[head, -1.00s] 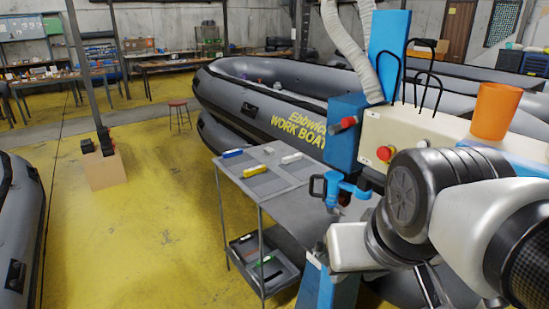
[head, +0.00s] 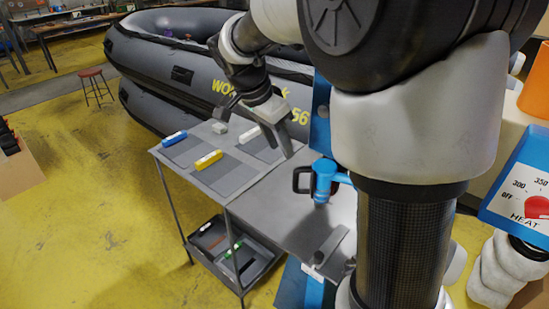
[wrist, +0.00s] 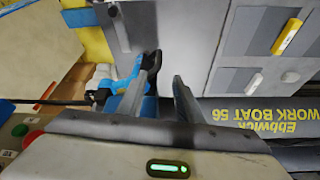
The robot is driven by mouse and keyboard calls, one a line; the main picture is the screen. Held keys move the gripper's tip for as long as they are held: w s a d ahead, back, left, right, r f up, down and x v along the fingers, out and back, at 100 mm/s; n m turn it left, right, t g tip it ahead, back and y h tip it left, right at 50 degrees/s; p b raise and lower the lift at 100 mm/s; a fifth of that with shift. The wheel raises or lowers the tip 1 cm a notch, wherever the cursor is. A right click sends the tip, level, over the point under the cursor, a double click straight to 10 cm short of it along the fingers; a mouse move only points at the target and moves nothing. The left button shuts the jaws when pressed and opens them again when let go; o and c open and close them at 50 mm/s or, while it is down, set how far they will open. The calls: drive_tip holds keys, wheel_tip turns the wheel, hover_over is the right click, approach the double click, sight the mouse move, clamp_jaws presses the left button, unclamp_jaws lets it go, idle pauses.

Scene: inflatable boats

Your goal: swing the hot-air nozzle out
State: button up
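The blue hot-air nozzle (head: 323,178) with a black loop handle (head: 301,180) sits at the right end of the grey table, beside my arm. My gripper (head: 254,138) is open and empty above the table, left of and apart from the nozzle in the head view. Its two fingers also show spread in the wrist view (wrist: 166,68). My arm hides the nozzle's mount.
The grey table (head: 265,192) holds a blue block (head: 174,137), a yellow block (head: 208,159) and a white block. A grey boat (head: 150,75) lies behind. A heat panel (head: 520,185) with a red knob and an orange cup (head: 540,90) are at right.

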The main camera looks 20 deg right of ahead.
sight(295, 186)
drive_tip(key=x, duration=1.5)
drive_tip(key=shift+s+d+f, duration=0.1)
drive_tip(key=shift+s+f, duration=0.05)
drive_tip(key=shift+f, duration=0.05)
clamp_jaws()
